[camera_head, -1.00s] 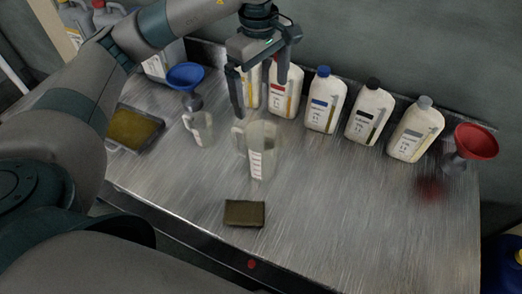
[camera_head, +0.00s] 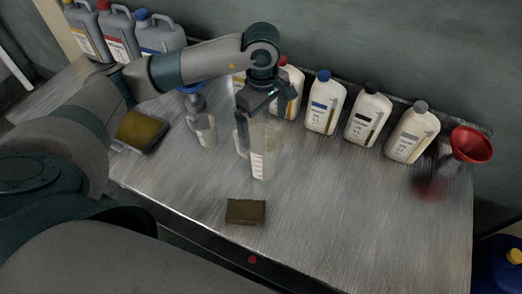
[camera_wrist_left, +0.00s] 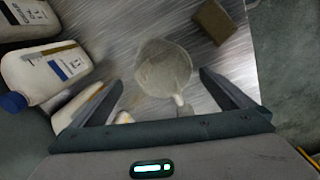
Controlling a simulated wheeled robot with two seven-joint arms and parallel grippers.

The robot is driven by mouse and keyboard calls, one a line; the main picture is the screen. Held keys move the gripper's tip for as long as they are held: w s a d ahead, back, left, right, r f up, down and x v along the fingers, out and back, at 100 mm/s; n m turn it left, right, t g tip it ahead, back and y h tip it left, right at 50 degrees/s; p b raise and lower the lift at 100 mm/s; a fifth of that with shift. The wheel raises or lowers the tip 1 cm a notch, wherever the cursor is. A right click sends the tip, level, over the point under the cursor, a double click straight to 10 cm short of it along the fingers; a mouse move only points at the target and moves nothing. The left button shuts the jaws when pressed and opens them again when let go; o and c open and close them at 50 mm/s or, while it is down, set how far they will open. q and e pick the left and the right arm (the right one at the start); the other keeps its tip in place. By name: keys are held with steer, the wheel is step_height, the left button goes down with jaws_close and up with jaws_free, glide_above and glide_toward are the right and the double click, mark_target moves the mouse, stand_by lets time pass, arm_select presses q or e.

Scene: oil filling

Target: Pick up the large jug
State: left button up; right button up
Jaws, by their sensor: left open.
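The large jug (camera_head: 262,163) is a clear measuring jug with white marks, upright on the metal table near its middle. My left gripper (camera_head: 257,132) is above and around the jug's upper part, pointing down and open. In the left wrist view the jug (camera_wrist_left: 163,66) is seen from above, with its handle toward the gripper. The open fingers (camera_wrist_left: 160,82) are on either side of the handle end. I cannot tell whether they touch the jug. My right gripper is not in view.
A smaller jug (camera_head: 205,131) stands left of the large one. Several white bottles (camera_head: 325,104) line the back edge. A red funnel (camera_head: 471,145) is at the right. A brown sponge (camera_head: 246,211) lies in front, with bare table to its right.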

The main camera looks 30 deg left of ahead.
mark_target(262, 139)
arm_select(q)
steer(key=shift+f, duration=0.9)
steer(key=f+p, duration=0.2)
steer(key=f, duration=0.1)
steer(key=f+p, duration=0.2)
steer(key=shift+a+f, duration=0.15)
steer(key=shift+a, duration=0.1)
steer(key=c, duration=1.4)
